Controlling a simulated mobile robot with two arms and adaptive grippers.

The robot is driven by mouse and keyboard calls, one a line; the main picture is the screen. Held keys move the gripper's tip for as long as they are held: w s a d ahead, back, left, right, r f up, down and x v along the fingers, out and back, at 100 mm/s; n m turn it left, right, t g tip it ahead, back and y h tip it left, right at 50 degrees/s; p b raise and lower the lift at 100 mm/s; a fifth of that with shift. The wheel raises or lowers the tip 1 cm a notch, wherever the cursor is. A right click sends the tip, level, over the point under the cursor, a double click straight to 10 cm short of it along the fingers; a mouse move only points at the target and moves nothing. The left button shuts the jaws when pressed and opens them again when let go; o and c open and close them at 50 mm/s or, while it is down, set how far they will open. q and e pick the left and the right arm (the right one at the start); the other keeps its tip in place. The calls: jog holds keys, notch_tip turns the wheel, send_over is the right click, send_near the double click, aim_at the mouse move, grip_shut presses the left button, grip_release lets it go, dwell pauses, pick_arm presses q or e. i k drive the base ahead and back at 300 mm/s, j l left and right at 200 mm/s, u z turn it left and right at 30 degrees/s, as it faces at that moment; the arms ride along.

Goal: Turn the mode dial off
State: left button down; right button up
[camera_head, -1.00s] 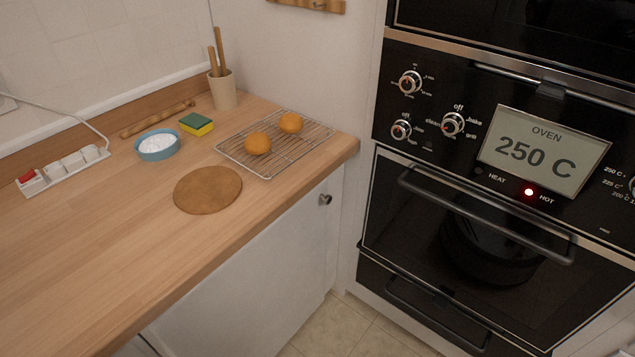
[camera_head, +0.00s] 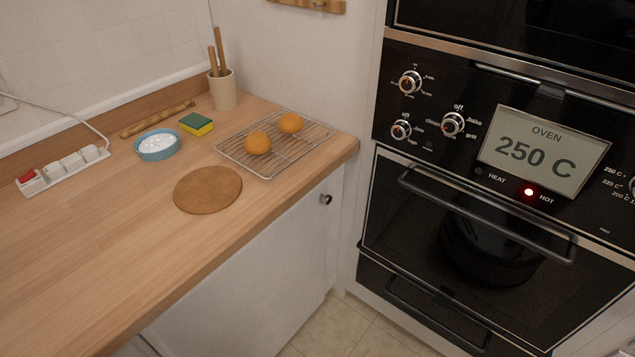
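The mode dial (camera_head: 452,124) is a round metal knob on the black oven panel. Labels around it read off at the top, clean at left, and bake and grill at right. I cannot tell for sure which label its pointer faces. The oven display (camera_head: 541,152) to its right reads OVEN 250 C. A red HOT light (camera_head: 528,192) glows below the display; the HEAT light (camera_head: 479,171) beside it is dark. Neither of my grippers is in view.
Two other knobs, an upper one (camera_head: 410,82) and a lower one (camera_head: 400,129), sit left of the mode dial. The oven door handle (camera_head: 480,215) juts out below.

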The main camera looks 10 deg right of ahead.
aim_at(454, 123)
jog(key=k+l+z, duration=0.1)
jog(key=l+z, duration=0.3)
jog(key=k+l+z, duration=0.1)
jog(key=l+z, duration=0.65)
jog(key=j, duration=0.2)
jog(key=k+u, duration=0.05)
